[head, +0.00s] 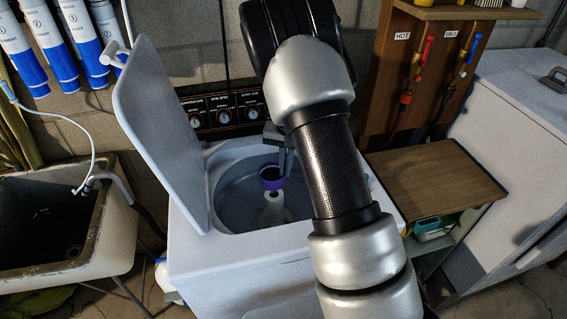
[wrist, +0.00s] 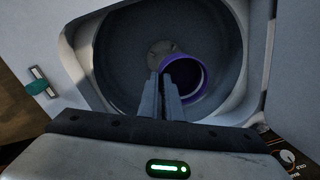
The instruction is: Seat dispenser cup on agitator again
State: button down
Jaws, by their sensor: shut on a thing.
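The dispenser cup is a purple ring-like cup (head: 270,183) inside the washer's open tub, with its open mouth showing in the wrist view (wrist: 208,78). My gripper (head: 283,165) is shut on the cup's wall, and its two fingers (wrist: 165,92) lie close together at the cup's left side in the wrist view. The pale agitator (head: 274,213) stands in the middle of the tub, just below the cup in the head view. A grey round part of it (wrist: 158,50) shows beside the cup in the wrist view. I cannot tell whether cup and agitator touch.
The washer lid (head: 160,130) stands open at the left of the tub (head: 232,208), whose rim surrounds my gripper. The control panel (head: 222,112) is behind. A utility sink (head: 70,235) is at the left, and a wooden-topped cabinet (head: 440,180) at the right.

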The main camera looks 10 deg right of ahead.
jog(key=w+f+m, duration=0.1)
jog(key=w+f, duration=0.1)
jog(key=w, duration=0.1)
jog(key=shift+d+m, duration=0.4)
jog(key=shift+f, duration=0.15)
jog(key=shift+f+b, duration=1.9)
jog(key=shift+f, duration=0.25)
jog(key=shift+w+f+b, duration=0.1)
jog(key=shift+f+b, duration=1.5)
jog(key=shift+f, duration=0.3)
